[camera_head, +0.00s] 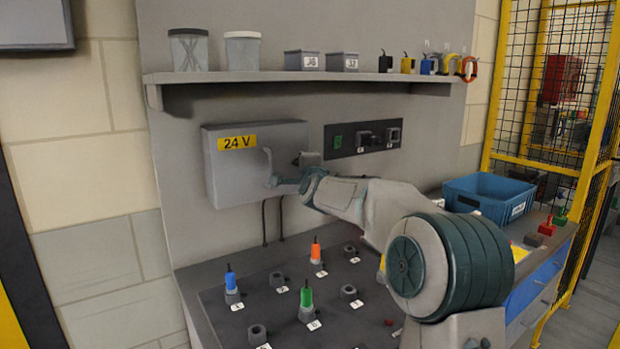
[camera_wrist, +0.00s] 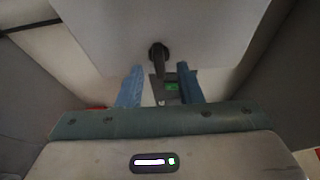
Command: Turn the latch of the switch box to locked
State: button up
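The switch box (camera_head: 225,172) is a grey box on the back panel with a yellow "24 V" label. My gripper (camera_head: 269,168) is in front of the box's right part, with its two fingers apart. In the wrist view, the box's pale face (camera_wrist: 110,30) fills the upper middle. The open gripper (camera_wrist: 157,75) holds nothing that I can see. Whether the fingers touch the latch I cannot tell. The latch is not discernible in the head view, and its locked or unlocked position is unclear.
A dark panel (camera_head: 363,138) with a green switch sits right of the box. A shelf (camera_head: 300,76) with jars and small parts runs above. Colored plugs stand on the dark board (camera_head: 270,318) below. A blue crate (camera_head: 490,192) stands at the right.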

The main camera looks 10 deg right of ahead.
jog(key=s+b, duration=0.4)
jog(key=s, duration=0.8)
jog(key=shift+s, duration=0.2)
jog(key=s+f+n+g+p, duration=0.4)
jog(key=s+f+n+g, duration=0.1)
jog(key=s, duration=0.7)
jog(key=s+f+n+g+p, duration=0.4)
jog(key=s+n, duration=0.3)
jog(key=s, duration=0.5)
jog(key=s+f+n+g+p, duration=0.4)
jog(key=s+f+n+g, duration=0.2)
jog(key=s, duration=0.6)
jog(key=shift+s+d+f+p, duration=0.2)
jog(key=shift+d+f+p, duration=0.1)
jog(key=shift+f, duration=0.15)
